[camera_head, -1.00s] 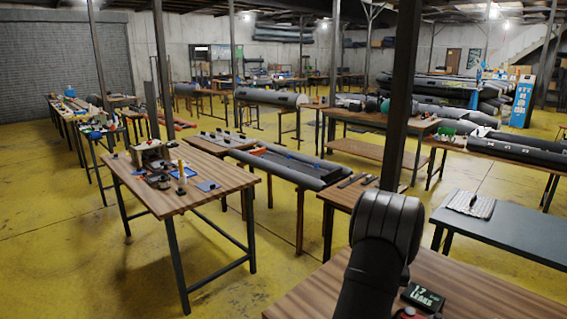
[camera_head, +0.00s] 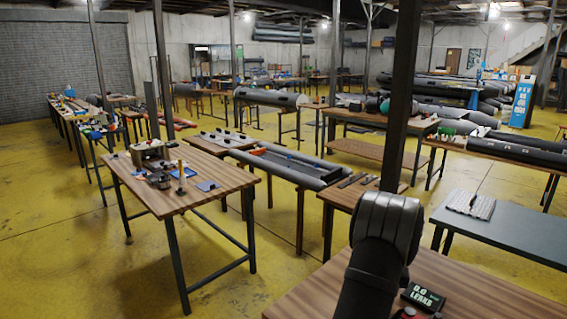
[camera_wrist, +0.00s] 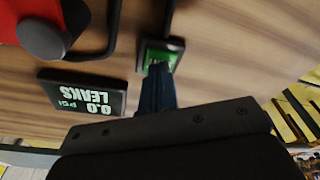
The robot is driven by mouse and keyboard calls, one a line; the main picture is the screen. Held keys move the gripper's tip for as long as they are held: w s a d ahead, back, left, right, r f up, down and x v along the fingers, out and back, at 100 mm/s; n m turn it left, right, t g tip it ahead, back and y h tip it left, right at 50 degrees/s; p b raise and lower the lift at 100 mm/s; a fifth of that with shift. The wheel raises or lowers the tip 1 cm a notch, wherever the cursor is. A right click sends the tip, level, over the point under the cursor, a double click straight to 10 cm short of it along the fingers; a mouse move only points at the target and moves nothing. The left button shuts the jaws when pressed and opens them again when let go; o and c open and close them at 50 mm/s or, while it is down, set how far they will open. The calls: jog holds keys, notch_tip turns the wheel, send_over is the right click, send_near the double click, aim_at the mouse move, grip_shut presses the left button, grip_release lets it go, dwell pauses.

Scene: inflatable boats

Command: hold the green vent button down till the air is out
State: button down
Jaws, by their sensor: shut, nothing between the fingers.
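The green vent button (camera_wrist: 151,55) sits in a dark square frame on the wooden bench, at the top middle of the wrist view. My gripper (camera_wrist: 160,70) is shut and empty, its fingertips down on the button and covering part of it. From this angle I cannot tell how deep the button is pressed. The gauge display (camera_wrist: 84,92) beside it reads 0.0 PSI, LEAKS, upside down in the wrist view. The same gauge shows in the head view (camera_head: 423,297), lower right. My arm hides the button there.
The bench top (camera_wrist: 215,50) is bare right of the button. A grey table (camera_head: 500,230) stands beyond the bench.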

jog(key=shift+r, duration=2.7)
jog(key=shift+f, duration=2.3)
jog(key=c, duration=2.2)
grip_release()
